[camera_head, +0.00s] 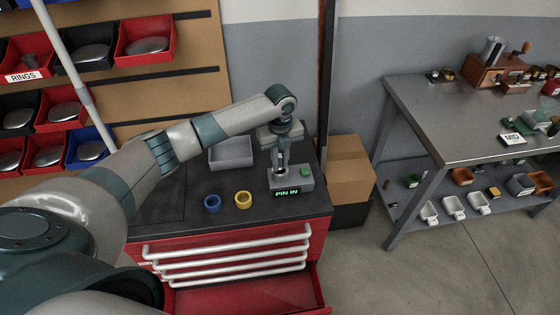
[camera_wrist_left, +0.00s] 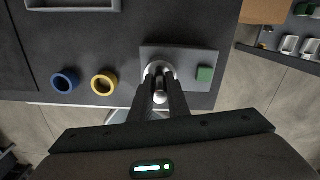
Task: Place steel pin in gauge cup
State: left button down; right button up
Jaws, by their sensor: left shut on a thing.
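The grey gauge block (camera_head: 306,183) stands on the dark bench top. It has a green button, and its display reads "PIN IN". My left gripper (camera_head: 281,159) points down over the block and is shut on the steel pin. In the left wrist view, the steel pin (camera_wrist_left: 160,97) shows as a bright rounded end between the two fingers (camera_wrist_left: 159,92). The pale round gauge cup (camera_wrist_left: 151,70) lies directly beyond the pin and is partly covered by the fingers. The pin's lower end is hidden. My right gripper is not in view.
A blue ring (camera_head: 212,203) and a yellow ring (camera_head: 243,200) lie left of the gauge block. A grey tray (camera_head: 231,153) is behind them. A red drawer (camera_head: 245,295) stands open below. A cardboard box (camera_head: 350,168) is beside the bench. A metal table (camera_head: 450,120) stands right.

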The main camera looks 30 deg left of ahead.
pick_arm(q)
jog(key=c, duration=1.7)
grip_release()
notch_tip(320, 180, up, 11)
jog(key=shift+r+b, duration=0.15)
jog(key=shift+b, duration=1)
jog(key=shift+r, duration=0.45)
